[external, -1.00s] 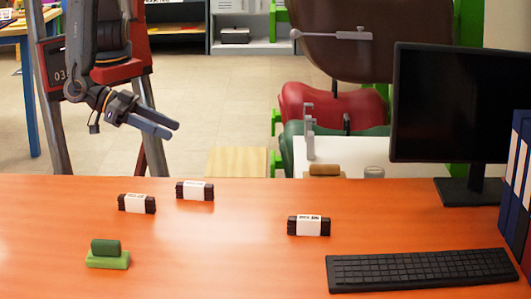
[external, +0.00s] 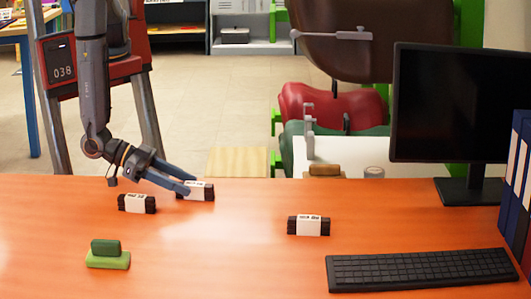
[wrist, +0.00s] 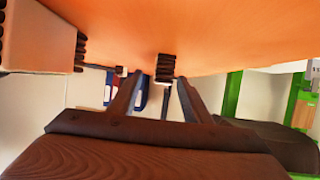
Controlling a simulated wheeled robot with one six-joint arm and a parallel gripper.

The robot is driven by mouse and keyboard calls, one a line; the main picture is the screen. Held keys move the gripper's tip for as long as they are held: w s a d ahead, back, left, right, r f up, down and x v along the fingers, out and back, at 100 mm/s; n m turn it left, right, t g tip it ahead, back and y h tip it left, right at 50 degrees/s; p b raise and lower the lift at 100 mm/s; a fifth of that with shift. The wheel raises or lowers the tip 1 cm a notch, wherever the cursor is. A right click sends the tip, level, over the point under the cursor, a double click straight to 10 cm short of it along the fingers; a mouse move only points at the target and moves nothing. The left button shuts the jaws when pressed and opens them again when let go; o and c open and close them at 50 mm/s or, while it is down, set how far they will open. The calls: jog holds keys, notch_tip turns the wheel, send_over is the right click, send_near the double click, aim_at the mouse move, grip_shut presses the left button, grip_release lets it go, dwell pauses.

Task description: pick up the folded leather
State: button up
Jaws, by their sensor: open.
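Several dark brown folded leather bundles with white paper bands lie on the orange desk: one at the back left (external: 205,190), one nearer the left (external: 136,203) and one at centre right (external: 308,226). My gripper (external: 184,187) is open, its fingers angled down to the right and overlapping the back-left bundle in the external view. I cannot tell whether they touch it. In the wrist view, the desk appears at the top. One banded bundle (wrist: 45,35) is close at the left, and a small dark bundle (wrist: 165,68) shows between the finger tips (wrist: 160,88).
A dark green block (external: 105,247) rests on a light green one (external: 108,262) at front left. A keyboard (external: 422,269), monitor (external: 460,105) and blue binders (external: 515,180) occupy the right. A white side table (external: 348,152) stands behind.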

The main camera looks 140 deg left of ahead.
aim_at(186, 183)
jog(key=shift+p+x, duration=0.4)
jog(key=shift+x, duration=1.45)
jog(key=shift+s+a, duration=0.1)
jog(key=shift+a, duration=0.05)
grip_shut()
